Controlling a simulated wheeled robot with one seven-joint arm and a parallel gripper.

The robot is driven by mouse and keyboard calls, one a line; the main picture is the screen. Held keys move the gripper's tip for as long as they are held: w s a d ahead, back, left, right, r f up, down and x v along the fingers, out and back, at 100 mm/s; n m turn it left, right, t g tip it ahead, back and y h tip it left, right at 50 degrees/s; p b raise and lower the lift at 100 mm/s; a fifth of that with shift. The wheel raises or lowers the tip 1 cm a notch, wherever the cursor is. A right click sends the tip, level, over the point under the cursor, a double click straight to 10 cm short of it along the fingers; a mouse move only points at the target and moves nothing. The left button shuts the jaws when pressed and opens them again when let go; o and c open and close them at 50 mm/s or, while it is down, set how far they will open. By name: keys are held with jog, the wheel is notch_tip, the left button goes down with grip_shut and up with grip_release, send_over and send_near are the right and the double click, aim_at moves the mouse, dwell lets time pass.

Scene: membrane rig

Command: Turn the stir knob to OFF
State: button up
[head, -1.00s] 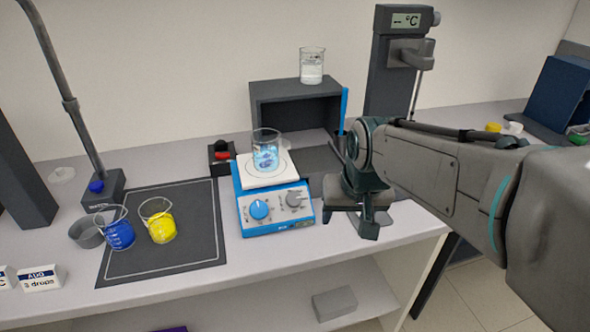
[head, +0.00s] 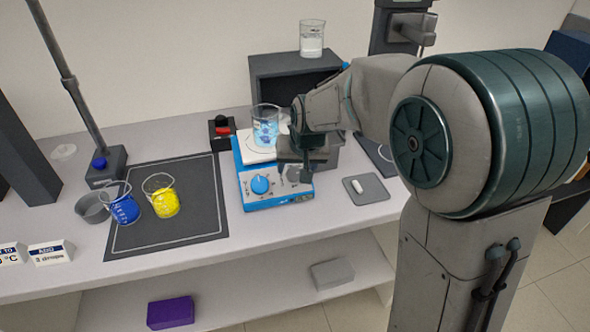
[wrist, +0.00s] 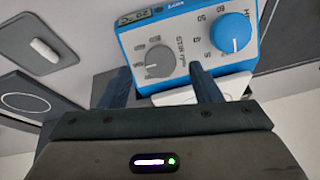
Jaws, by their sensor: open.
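The blue stirrer hotplate (head: 245,198) stands on the bench with a beaker of blue liquid (head: 265,130) on its white top. Its grey stir knob (wrist: 159,62) shows in the wrist view beside the large blue heat knob (wrist: 230,32). The blue knob also shows in the head view (head: 260,185). My gripper (head: 297,176) is over the panel's right part and mostly hides the grey knob in the head view. Contact and the pointer's exact setting cannot be told.
A grey pad with a white capsule-shaped piece (head: 357,187) lies right of the hotplate. Blue (head: 122,209) and yellow (head: 165,202) beakers stand on the dark mat at left. A dark box (head: 262,72) behind carries a clear beaker (head: 312,38).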

aim_at(294, 173)
jog(key=shift+x, duration=1.65)
jog(key=c, duration=1)
